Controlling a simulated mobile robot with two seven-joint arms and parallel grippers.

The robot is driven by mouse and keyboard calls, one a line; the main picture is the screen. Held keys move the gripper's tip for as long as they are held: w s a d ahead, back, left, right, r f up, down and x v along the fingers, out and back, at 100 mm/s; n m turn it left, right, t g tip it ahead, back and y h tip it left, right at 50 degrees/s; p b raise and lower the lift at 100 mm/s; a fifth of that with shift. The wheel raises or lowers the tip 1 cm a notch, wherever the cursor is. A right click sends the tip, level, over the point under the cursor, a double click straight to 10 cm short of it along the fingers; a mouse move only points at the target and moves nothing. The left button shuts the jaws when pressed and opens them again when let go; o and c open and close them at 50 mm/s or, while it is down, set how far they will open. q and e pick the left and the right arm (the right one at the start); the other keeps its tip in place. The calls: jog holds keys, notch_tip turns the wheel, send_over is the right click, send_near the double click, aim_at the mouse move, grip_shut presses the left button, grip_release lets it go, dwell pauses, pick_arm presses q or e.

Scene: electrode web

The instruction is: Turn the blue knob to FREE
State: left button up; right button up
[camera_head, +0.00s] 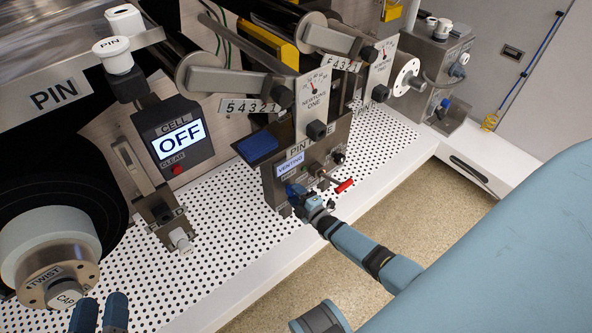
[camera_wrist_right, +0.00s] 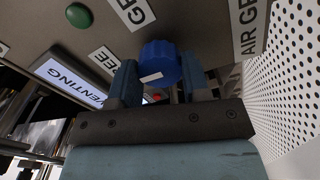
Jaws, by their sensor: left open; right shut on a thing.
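The blue knob (camera_wrist_right: 160,60) is on a grey panel face, with a white mark on its near side. Labels around it are partly cut off or hidden; one shows only "EE" (camera_wrist_right: 103,60). My right gripper (camera_wrist_right: 161,78) has a finger on each side of the knob and is shut on it. In the head view my right gripper (camera_head: 298,193) is at the front of the grey box (camera_head: 271,190) and hides the knob there. My left gripper (camera_head: 100,312) is open and empty at the lower left, below the roll hub marked CAP.
The box's screen (camera_head: 290,166) reads VENTING. A red-handled lever (camera_head: 344,186) sticks out just right of my right gripper. A green button (camera_wrist_right: 79,15) is on the same panel. The CELL box screen (camera_head: 180,140) reads OFF. The perforated white bench (camera_head: 235,250) is mostly clear in front.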

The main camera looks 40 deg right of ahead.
pick_arm(q)
jog(key=shift+w+d+r, duration=0.1)
pick_arm(e)
jog(key=shift+n, duration=0.3)
jog(key=o, duration=0.9)
jog(key=shift+o, duration=0.2)
pick_arm(q)
notch_tip(320, 180, down, 6)
jog(key=s+a+g+y+p, duration=0.1)
jog(key=a+g+y+p, duration=0.1)
jog(key=p, duration=0.1)
jog(key=shift+a+g, duration=0.3)
jog(key=shift+g, duration=0.1)
pick_arm(e)
jog(key=s+d, duration=0.1)
jog(key=s, duration=1.2)
jog(key=shift+s, duration=0.4)
pick_arm(q)
jog(key=shift+s, duration=0.1)
